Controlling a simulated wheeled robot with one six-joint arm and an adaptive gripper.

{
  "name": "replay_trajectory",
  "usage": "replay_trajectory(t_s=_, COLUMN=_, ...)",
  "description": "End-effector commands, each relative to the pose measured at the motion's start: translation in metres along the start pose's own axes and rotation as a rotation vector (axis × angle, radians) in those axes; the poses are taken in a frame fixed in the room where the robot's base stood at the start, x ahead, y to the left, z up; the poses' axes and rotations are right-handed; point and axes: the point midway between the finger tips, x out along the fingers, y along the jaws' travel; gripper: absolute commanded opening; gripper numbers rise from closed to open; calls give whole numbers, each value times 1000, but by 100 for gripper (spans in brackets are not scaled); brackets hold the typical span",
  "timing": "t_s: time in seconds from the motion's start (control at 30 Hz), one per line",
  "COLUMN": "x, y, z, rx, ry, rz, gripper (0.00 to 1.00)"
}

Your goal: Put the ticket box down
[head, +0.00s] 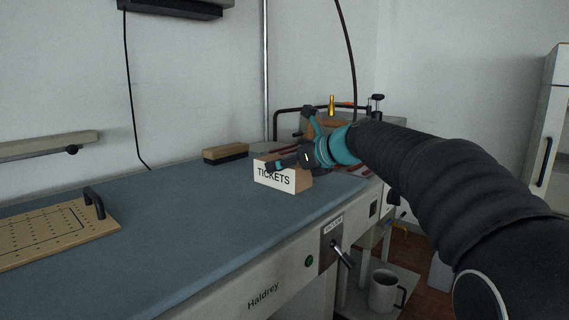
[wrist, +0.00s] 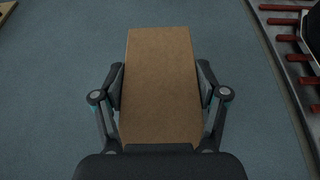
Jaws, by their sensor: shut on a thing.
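The ticket box (head: 272,178) is a small brown box with a white front label reading TICKETS. It is at the far part of the blue-grey table top (head: 190,212). In the wrist view its plain brown top (wrist: 162,85) fills the middle. My gripper (head: 296,162) is shut on the box, with one finger pad against each side. One finger crosses part of the label in the head view. The box looks level and at or very near the table surface; I cannot tell whether its underside touches.
A brush-like block (head: 226,153) lies behind the box near the wall. A perforated wooden board (head: 50,236) with a black handle is at the left. A rack with red-brown bars (wrist: 290,50) lies right of the box. Bare table lies between board and box.

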Motion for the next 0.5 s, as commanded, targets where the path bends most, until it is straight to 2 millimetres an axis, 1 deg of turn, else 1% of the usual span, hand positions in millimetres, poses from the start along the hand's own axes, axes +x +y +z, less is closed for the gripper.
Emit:
replay_trajectory(t_s=0.03, x=0, y=0, z=-1, rx=0, ry=0, rz=0, gripper=77)
replay_trajectory(t_s=0.07, x=0, y=0, z=-1, rx=0, ry=0, rz=0, gripper=85)
replay_trajectory(t_s=0.1, x=0, y=0, z=-1, rx=0, ry=0, rz=0, gripper=95)
replay_trajectory(t_s=0.13, x=0, y=0, z=-1, rx=0, ry=0, rz=0, gripper=97)
replay_trajectory(t_s=0.5, x=-1, y=0, z=2, rx=0, ry=0, rz=0, gripper=97)
